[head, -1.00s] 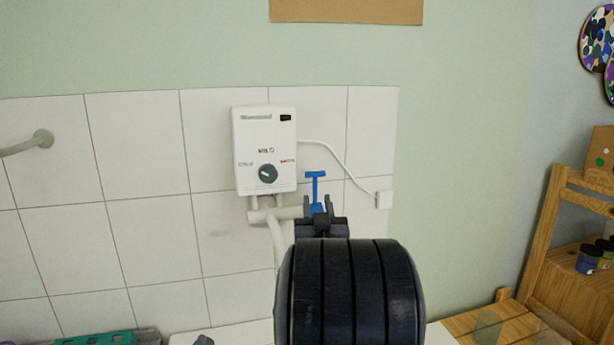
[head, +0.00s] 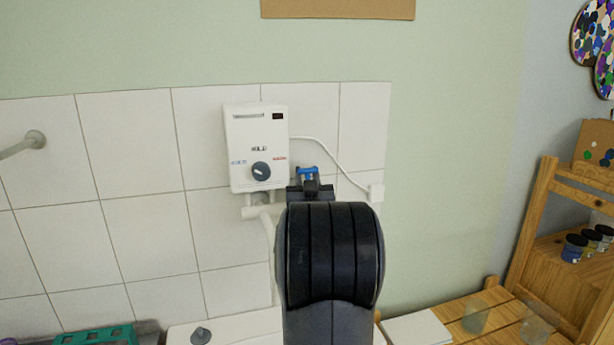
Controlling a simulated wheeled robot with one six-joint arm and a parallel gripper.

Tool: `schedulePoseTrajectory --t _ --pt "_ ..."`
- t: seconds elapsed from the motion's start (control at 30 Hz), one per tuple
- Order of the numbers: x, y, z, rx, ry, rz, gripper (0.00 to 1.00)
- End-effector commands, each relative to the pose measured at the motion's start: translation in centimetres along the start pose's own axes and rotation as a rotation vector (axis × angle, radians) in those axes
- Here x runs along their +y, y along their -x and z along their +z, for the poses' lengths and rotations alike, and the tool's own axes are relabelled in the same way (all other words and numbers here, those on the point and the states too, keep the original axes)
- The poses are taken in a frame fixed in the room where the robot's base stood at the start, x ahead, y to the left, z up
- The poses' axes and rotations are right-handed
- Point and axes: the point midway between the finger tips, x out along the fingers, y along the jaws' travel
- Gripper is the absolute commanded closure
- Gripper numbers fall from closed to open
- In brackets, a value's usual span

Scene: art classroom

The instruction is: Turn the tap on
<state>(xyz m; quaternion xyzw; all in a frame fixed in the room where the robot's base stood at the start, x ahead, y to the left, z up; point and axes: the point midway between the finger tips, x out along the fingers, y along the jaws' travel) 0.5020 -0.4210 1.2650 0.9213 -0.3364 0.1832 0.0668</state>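The tap's blue handle (head: 308,171) shows just beyond my gripper (head: 308,182), to the right of the white water heater (head: 257,140) on the tiled wall. Only the top of the handle is visible; its stem and the tap body behind it are hidden by my gripper and arm. My gripper is right at the handle, its fingers overlapping it in this view. I cannot tell whether the fingers are open around it or shut on it. The pale pipe (head: 262,211) runs below the heater towards the tap.
A white cable runs from the heater to a wall socket (head: 376,193). A wall-mounted grey pipe (head: 30,142) is at the far left. A green basket (head: 97,336) is at the lower left. A wooden shelf (head: 560,230) with paint jars stands at the right.

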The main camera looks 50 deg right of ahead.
Motion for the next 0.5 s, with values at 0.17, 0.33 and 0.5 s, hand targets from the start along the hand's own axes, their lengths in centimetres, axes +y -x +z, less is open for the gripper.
schedulePoseTrajectory --t 0.17,0.33,0.5 --pt "0.00 0.01 -0.02 0.000 0.000 0.000 0.88" --pt "0.00 0.02 -0.02 0.000 0.000 0.000 1.00" --pt "0.00 0.02 -0.02 0.000 0.000 0.000 1.00"
